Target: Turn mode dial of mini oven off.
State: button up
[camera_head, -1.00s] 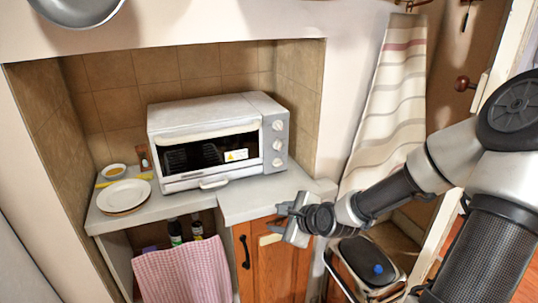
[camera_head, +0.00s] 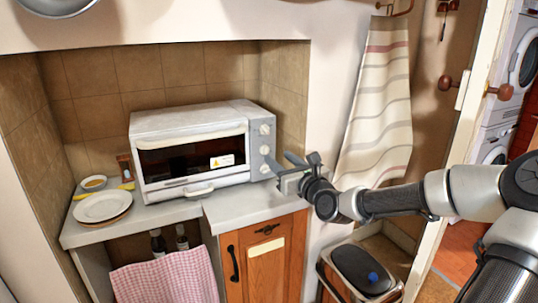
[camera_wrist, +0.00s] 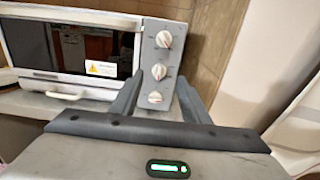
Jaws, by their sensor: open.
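The white mini oven (camera_head: 187,119) stands on the counter in the tiled niche, its glass door closed. Its grey control panel has three white dials in a column: top dial (camera_head: 264,129), middle dial (camera_head: 264,149) and bottom dial (camera_head: 265,168). In the wrist view they are the top (camera_wrist: 164,39), middle (camera_wrist: 159,71) and bottom (camera_wrist: 155,97) dials. I cannot tell which is the mode dial. My gripper (camera_head: 282,161) is open and empty, in front of the panel's lower part. In the wrist view its fingers (camera_wrist: 158,82) appear either side of the lower dials; contact cannot be told.
Plates (camera_head: 102,206) and a small bowl (camera_head: 94,183) sit on the counter at left. A pink checked cloth (camera_head: 165,280) hangs below. A striped towel (camera_head: 376,115) hangs on the wall at right, above a bin (camera_head: 362,268). Space before the oven door is clear.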

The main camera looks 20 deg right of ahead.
aim_at(267, 148)
jog(key=w+b, duration=0.1)
jog(key=w, duration=0.7)
jog(key=shift+a, duration=0.15)
jog(key=shift+c, duration=0.3)
jog(key=c, duration=1)
